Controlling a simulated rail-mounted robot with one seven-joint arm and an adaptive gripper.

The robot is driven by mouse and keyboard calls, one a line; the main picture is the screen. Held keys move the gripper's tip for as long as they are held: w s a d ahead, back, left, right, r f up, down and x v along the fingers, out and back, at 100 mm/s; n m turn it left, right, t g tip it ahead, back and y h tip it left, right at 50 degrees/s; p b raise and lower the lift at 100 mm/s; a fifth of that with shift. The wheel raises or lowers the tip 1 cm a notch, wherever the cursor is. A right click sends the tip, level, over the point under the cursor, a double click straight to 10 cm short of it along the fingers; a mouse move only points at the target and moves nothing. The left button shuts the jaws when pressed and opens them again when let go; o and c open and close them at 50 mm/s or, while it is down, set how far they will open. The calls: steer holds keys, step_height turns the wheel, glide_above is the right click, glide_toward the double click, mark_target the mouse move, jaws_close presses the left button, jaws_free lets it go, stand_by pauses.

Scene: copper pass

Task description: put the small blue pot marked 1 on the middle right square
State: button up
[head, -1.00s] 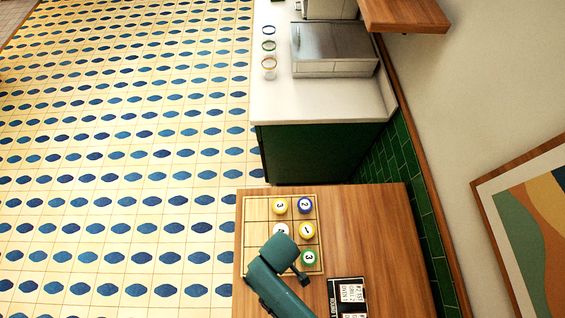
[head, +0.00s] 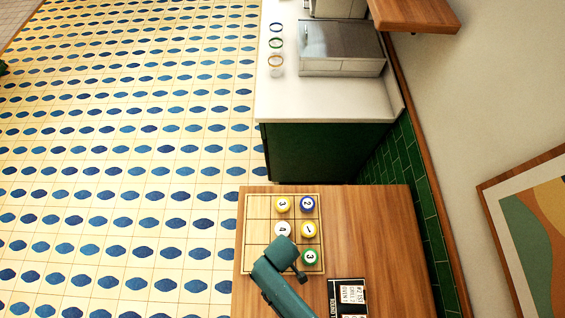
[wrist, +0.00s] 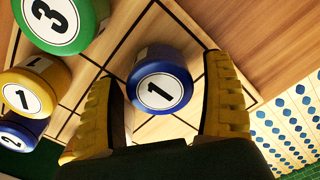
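The small blue pot marked 1 (wrist: 162,88) shows in the wrist view between the two yellow-padded fingers of my gripper (wrist: 165,78). The fingers are apart, with a gap visible beside the pot on the right; I see no firm grip on it. In the head view my teal arm hides this pot and the fingers. The wooden board of squares (head: 257,207) lies on the table. Its middle right square holds a yellow pot marked 1 (head: 308,230), also in the wrist view (wrist: 32,92).
A green pot marked 3 (head: 310,257) is at bottom right, a blue pot marked 2 (head: 307,203) at top right, a yellow pot marked 3 (head: 282,204) at top middle and a white pot marked 4 (head: 282,229) in the centre. The left column looks clear. A black card (head: 347,295) lies beside the board.

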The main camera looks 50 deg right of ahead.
steer(key=shift+r, duration=0.1)
step_height(320, 180, up, 12)
steer(key=p, duration=0.1)
steer(key=w+r+m+t, duration=0.1)
steer(key=w+r+t, duration=0.5)
steer(key=w+r, duration=0.6)
steer(key=w+r+t, duration=0.6)
steer(key=w+r, duration=0.3)
steer(key=r, duration=0.7)
steer(key=s+r+t, duration=0.1)
steer(key=r+t, duration=0.2)
steer(key=r, duration=0.7)
steer(key=s+r+t, duration=0.2)
steer(key=r+t, duration=0.1)
steer(key=r, duration=0.7)
steer(key=s+a+r+m+t, duration=0.1)
steer(key=r+t, duration=0.3)
steer(key=r, duration=0.6)
steer(key=shift+s+r, duration=0.25)
steer(key=shift+s, duration=0.15)
